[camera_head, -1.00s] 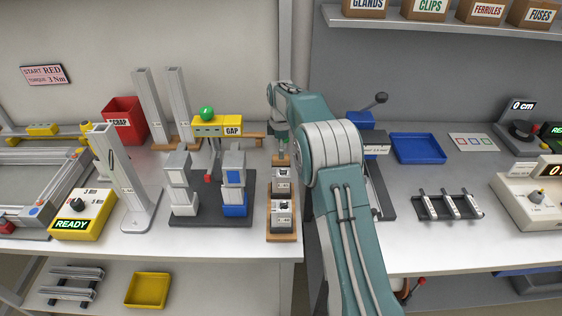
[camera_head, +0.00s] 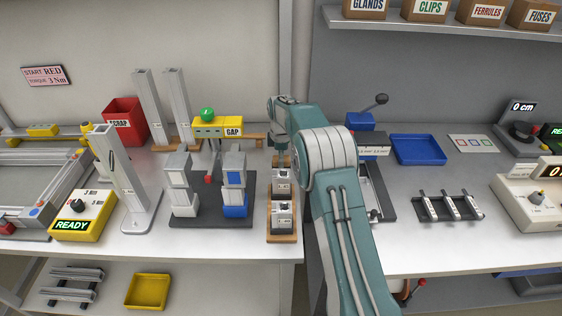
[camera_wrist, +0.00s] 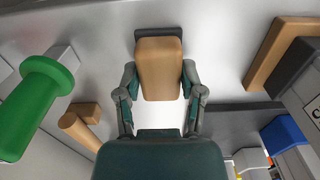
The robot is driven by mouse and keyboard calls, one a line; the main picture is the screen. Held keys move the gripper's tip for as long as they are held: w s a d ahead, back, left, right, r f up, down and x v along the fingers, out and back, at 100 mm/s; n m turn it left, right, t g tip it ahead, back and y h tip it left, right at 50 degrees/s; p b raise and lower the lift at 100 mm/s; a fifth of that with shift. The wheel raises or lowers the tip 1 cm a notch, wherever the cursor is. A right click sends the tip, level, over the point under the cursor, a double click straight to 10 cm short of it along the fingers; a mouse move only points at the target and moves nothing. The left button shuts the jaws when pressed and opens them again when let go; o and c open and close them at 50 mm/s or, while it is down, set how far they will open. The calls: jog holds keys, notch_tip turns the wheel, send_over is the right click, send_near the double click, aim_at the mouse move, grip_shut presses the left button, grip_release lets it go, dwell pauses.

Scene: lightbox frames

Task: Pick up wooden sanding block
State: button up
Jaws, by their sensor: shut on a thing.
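The wooden sanding block (camera_wrist: 158,68) is a tan block with a dark grey layer along its far edge, in the wrist view. My gripper (camera_wrist: 162,82) has one finger on each side of the block and is shut on it. In the head view my gripper (camera_head: 281,152) points down behind the tray with the metal units, and my teal arm hides part of the area. The block itself cannot be made out in the head view. From the wrist view I cannot tell whether the block touches the bench.
A wooden tray (camera_head: 270,238) with grey units stands just in front of my gripper. The yellow GAP fixture (camera_head: 232,126) with its green knob (camera_head: 207,114) and a dark base (camera_head: 210,212) with stacked blocks are to the left. A blue tray (camera_head: 419,148) lies to the right.

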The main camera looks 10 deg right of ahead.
notch_tip(320, 180, up, 10)
jog(key=shift+f, duration=0.1)
dwell(0.4)
